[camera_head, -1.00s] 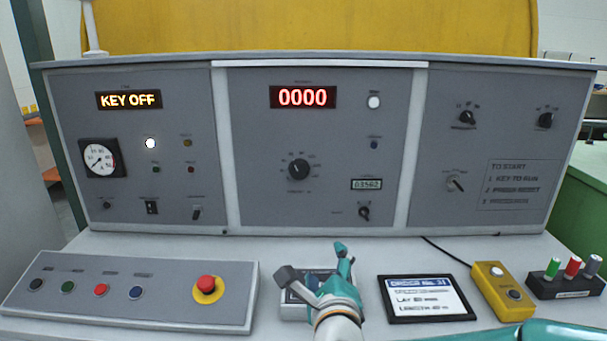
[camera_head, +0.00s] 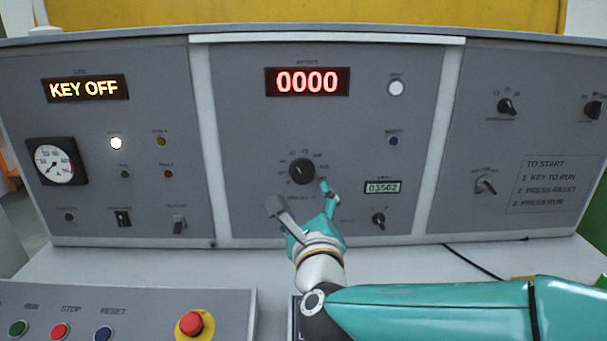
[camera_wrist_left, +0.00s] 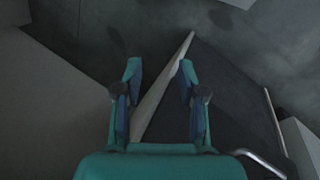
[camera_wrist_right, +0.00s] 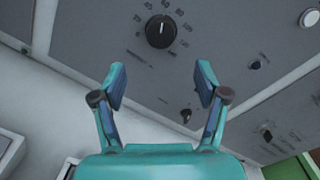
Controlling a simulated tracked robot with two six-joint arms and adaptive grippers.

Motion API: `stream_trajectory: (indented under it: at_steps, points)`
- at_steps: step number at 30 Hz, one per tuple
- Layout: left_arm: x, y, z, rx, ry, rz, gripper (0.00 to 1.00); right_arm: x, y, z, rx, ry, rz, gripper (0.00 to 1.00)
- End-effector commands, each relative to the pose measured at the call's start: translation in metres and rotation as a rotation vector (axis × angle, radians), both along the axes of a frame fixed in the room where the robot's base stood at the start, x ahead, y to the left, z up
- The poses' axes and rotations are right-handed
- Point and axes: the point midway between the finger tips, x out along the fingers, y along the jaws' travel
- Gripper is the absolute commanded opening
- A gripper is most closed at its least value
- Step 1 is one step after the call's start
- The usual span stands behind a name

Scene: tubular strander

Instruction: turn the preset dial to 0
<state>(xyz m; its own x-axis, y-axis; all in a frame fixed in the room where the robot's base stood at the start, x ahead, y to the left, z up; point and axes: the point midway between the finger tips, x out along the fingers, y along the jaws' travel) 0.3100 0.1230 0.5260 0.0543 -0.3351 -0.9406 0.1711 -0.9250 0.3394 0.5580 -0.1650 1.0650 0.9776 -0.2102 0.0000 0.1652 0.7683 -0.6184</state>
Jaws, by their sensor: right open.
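The preset dial (camera_head: 302,172) is a round black knob with a white pointer line and a numbered scale, on the middle grey panel below the red display (camera_head: 307,82) that reads 0000. It also shows at the top of the right wrist view (camera_wrist_right: 160,31), beyond the fingertips. My right gripper (camera_head: 300,196) is open and empty, just below the dial and apart from it. In the right wrist view its fingers (camera_wrist_right: 160,75) are spread with nothing between them. My left gripper (camera_wrist_left: 159,75) shows only in the left wrist view, open and empty, over a dark floor.
A small black knob (camera_head: 378,220) and a counter (camera_head: 383,187) are right of my right gripper. A gauge (camera_head: 57,162) and KEY OFF display (camera_head: 87,88) are on the left panel. A red emergency button (camera_head: 194,324) stands on the desk box at front.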

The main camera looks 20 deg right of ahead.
Motion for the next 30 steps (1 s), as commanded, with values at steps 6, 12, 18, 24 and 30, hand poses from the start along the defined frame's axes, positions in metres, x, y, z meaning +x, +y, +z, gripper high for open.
stream_trajectory:
  at_steps: [6, 12, 18, 24, 30]
  points:
    - [0.000, 0.000, 0.010, 0.000, -0.001, 0.000, 0.40, 0.049, -0.012, 0.001, 0.000, 0.003, -0.005, 0.73]
    - [0.000, 0.000, 0.017, 0.000, -0.001, 0.000, 0.40, 0.084, -0.020, 0.000, -0.001, 0.002, -0.004, 0.73]
    - [0.000, 0.000, 0.021, 0.000, -0.001, 0.000, 0.40, 0.105, -0.024, 0.000, 0.001, 0.000, -0.003, 0.73]
    - [0.000, 0.000, 0.021, 0.000, -0.001, 0.000, 0.40, 0.110, -0.026, -0.001, 0.000, 0.001, -0.002, 0.73]
    - [0.000, 0.000, 0.021, 0.000, -0.001, 0.000, 0.40, 0.109, -0.026, 0.000, 0.000, 0.000, -0.003, 0.70]
